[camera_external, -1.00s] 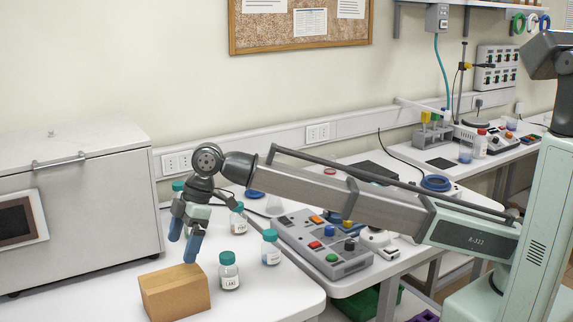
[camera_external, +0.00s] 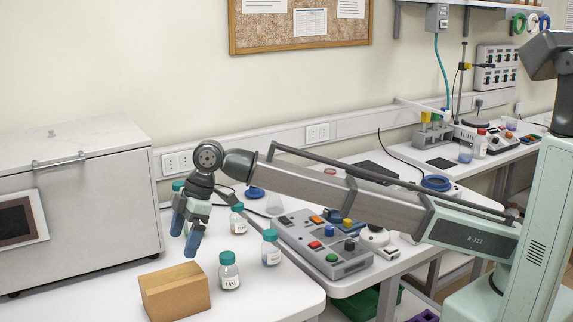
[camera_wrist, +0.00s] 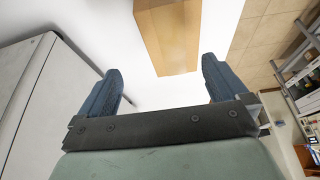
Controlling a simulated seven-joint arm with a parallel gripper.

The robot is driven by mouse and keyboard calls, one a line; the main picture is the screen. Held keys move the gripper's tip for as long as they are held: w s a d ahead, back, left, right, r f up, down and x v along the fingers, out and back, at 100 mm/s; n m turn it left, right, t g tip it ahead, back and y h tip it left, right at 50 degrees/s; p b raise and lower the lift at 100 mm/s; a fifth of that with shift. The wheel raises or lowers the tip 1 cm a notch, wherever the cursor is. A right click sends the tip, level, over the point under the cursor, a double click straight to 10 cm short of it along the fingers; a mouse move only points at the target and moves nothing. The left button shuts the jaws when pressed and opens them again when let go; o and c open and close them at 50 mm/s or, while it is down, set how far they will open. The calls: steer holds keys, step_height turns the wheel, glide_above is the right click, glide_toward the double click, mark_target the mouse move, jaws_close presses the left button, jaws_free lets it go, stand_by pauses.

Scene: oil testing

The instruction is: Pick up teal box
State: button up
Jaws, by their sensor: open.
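No teal box shows in either view; the only loose box is a tan-brown one (camera_external: 174,292) on the white bench near its front edge. It also shows at the top of the wrist view (camera_wrist: 170,38). My gripper (camera_external: 184,239) is open and empty, with its blue fingers pointing down above and behind the box, apart from it. In the wrist view, the fingers (camera_wrist: 161,70) are spread wide, with the box's near end beyond and between their tips. Part of the box is cut off by the top of that view.
Several teal-capped bottles stand close by, one (camera_external: 229,271) right beside the box and another (camera_external: 271,247) farther right. A large grey metal cabinet (camera_external: 75,205) stands to the left. A button control panel (camera_external: 322,243) is to the right. The white bench left of the box is clear.

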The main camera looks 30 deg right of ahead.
steer(key=w+d+r+m+t, duration=0.2)
steer(key=w+d+m, duration=0.2)
steer(key=w+d, duration=1.5)
steer(key=w+d+r+m+t, duration=0.1)
steer(key=w+d+m, duration=0.1)
steer(key=w+d, duration=0.7)
steer(key=w+d+m, duration=0.1)
steer(key=w+d, duration=0.4)
steer(key=d, duration=0.8)
steer(key=s+d+m+h, duration=0.1)
steer(key=d+m+h, duration=0.3)
steer(key=d, duration=2.1)
steer(key=s+d+f+m+g, duration=0.2)
steer(key=s+d+m, duration=0.2)
steer(key=s+m, duration=0.6)
steer(key=s+d+f+m+g, duration=0.15)
steer(key=s+d+m, duration=0.4)
steer(key=m, duration=0.85)
steer(key=shift+t+h, duration=0.25)
steer(key=shift+h, duration=0.05)
steer(key=f, duration=0.6)
steer(key=a+f, duration=0.1)
steer(key=f, duration=0.2)
steer(key=shift+f, duration=0.2)
steer(key=shift+s+f, duration=0.15)
steer(key=shift+f, duration=0.9)
steer(key=shift+s+f, duration=0.1)
steer(key=shift+f, duration=1.5)
